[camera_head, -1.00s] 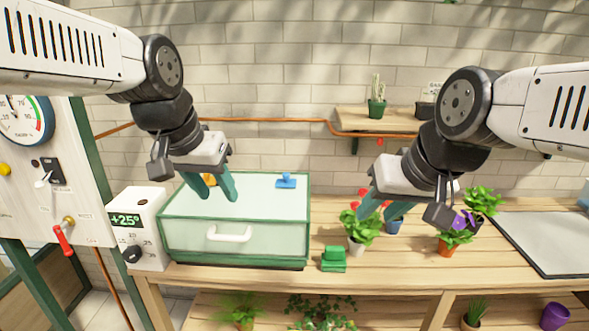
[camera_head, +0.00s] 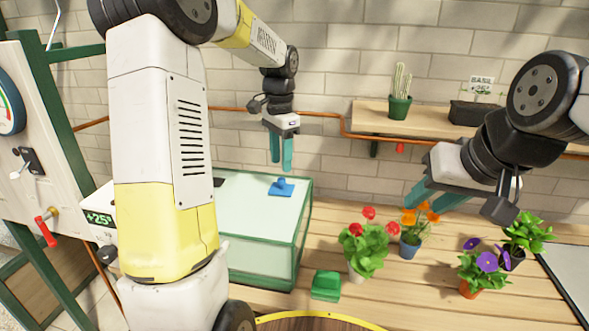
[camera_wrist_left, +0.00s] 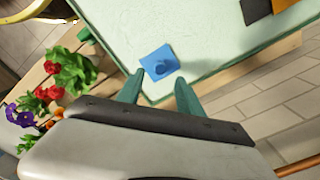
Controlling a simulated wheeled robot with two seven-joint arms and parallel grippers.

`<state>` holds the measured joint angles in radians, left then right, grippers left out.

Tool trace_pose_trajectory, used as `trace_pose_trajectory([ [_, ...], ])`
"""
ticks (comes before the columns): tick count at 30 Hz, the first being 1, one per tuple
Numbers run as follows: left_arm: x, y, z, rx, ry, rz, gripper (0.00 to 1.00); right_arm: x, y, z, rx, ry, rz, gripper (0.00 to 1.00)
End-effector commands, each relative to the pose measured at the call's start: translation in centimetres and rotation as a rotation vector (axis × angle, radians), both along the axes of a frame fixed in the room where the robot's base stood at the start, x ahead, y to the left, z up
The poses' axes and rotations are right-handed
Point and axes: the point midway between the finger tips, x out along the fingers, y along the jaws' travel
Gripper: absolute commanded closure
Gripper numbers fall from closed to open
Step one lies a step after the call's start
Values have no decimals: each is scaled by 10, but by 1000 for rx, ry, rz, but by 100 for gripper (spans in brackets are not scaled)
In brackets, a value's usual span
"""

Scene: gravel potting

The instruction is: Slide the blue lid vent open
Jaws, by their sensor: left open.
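The blue lid vent (camera_head: 281,187) is a small blue plate with a raised knob on top of the pale box lid (camera_head: 240,200), near its back right. My left gripper (camera_head: 281,168) is open and empty. In the head view it hangs above and just behind the vent, fingers pointing down. In the left wrist view the vent (camera_wrist_left: 158,62) lies just beyond and between the fingertips (camera_wrist_left: 156,82); contact cannot be seen. My right gripper (camera_head: 424,205) is open and empty, in the air above the flowers. My left arm hides the left part of the box.
Potted red (camera_head: 364,245), orange (camera_head: 412,228) and purple (camera_head: 480,268) flowers stand right of the box. A green block (camera_head: 326,285) sits at its front right. A shelf (camera_head: 430,122) with a cactus is on the wall. A panel with a red-handled valve (camera_head: 46,228) stands at left.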

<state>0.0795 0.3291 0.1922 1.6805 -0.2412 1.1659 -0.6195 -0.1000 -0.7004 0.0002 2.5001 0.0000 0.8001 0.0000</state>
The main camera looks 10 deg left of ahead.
Motion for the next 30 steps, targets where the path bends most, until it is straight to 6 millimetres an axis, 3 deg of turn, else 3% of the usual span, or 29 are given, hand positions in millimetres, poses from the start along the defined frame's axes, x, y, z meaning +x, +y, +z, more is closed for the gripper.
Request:
trace_pose_trajectory([
  [3,-1,0,-21,1,4,0,57,0,0,0,0,0,0,64],
  [9,-1,0,-45,-1,2,1,57,0,0,0,0,0,0,64],
  [20,0,0,-52,-1,-1,2,57,0,0,0,0,0,0,64],
  [27,0,0,-52,-1,-1,2,100,0,0,0,0,0,0,64],
  [30,0,0,-52,-1,-1,2,100,0,0,0,0,0,0,64],
])
